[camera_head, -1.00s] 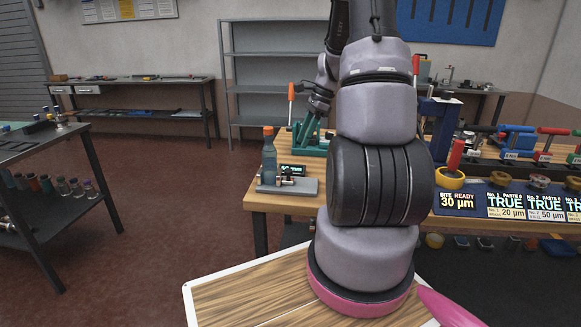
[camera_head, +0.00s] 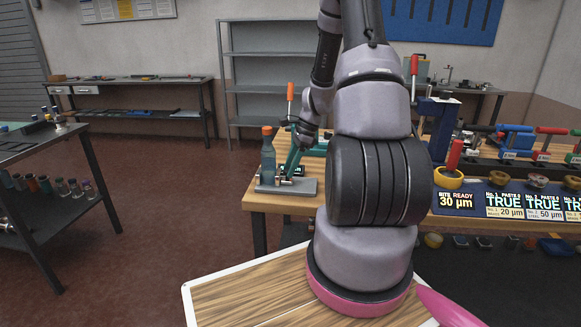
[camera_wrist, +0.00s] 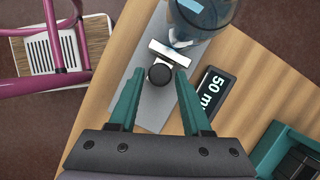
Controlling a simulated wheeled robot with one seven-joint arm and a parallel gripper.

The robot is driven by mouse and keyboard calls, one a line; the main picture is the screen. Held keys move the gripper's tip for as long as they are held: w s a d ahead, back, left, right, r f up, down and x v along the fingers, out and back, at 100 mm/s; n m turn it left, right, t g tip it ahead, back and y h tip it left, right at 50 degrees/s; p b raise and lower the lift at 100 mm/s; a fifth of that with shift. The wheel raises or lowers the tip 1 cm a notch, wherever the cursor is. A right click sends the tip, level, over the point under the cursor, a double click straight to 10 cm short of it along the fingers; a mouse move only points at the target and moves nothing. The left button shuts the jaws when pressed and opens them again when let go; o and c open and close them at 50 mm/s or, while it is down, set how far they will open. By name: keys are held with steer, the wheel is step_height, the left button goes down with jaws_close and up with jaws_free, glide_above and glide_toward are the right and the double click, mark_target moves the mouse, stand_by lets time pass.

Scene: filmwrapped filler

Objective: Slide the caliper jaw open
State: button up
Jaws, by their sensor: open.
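The caliper fixture lies at the left front corner of the wooden bench, on a grey plate (camera_head: 300,190). In the wrist view the plate (camera_wrist: 150,112) carries a silver bar-shaped jaw (camera_wrist: 170,52) with a round black knob (camera_wrist: 160,75). A dark display (camera_wrist: 212,94) reading "50 m…", cut off at its end, lies right of the plate. My gripper (camera_wrist: 160,78) is open, its teal fingers on either side of the knob with gaps visible; I cannot tell its height above it. In the head view my gripper (camera_head: 291,162) hangs over the fixture and partly hides it.
A blue bottle (camera_head: 268,158) with an orange cap stands on the plate's left end; it is close beyond the jaw in the wrist view (camera_wrist: 205,18). A teal-green fixture (camera_wrist: 285,150) is at the lower right. Several tools and signs fill the bench's right side.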

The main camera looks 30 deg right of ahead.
jaws_close()
stand_by(1.3)
